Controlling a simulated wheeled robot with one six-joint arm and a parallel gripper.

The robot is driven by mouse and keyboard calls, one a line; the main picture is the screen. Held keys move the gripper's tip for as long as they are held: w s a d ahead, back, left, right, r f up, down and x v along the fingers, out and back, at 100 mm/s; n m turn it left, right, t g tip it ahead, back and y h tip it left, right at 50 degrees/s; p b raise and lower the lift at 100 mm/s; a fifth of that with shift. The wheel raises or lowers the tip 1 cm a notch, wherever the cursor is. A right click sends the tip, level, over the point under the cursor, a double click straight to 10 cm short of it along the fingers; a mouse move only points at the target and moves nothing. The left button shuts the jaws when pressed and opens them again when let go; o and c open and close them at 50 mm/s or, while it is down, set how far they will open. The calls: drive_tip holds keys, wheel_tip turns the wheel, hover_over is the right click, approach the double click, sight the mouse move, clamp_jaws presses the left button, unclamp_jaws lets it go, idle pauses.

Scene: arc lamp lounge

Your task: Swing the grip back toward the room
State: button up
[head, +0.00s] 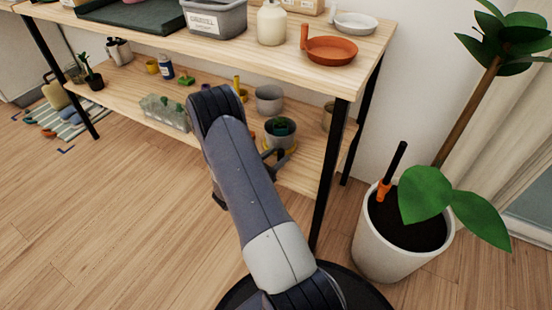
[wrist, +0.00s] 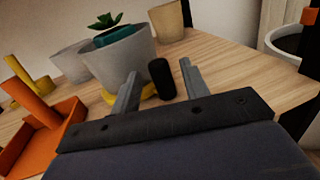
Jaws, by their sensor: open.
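My gripper (head: 275,160) reaches in at the lower shelf (head: 305,178) of the wooden bench, partly hidden behind my arm in the head view. In the wrist view my gripper (wrist: 160,76) is open, its two grey fingers apart and pointing over the shelf. A black rounded cylinder (wrist: 162,80) shows between the fingers; I cannot tell whether it touches them. Just beyond is a grey pot (wrist: 125,62) with a teal item and a small succulent in it, above a yellow piece (wrist: 148,92). The pot also shows in the head view (head: 281,140).
An orange tray-like item (wrist: 52,135) lies left of my gripper, with more pots behind. The bench top (head: 350,85) is overhead, with a black leg (head: 326,170) to the right. A large white planter (head: 385,250) stands further right. Open wooden floor (head: 110,220) lies left.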

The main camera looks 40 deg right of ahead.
drive_tip(key=shift+d, duration=0.1)
drive_tip(key=shift+c, duration=0.4)
clamp_jaws()
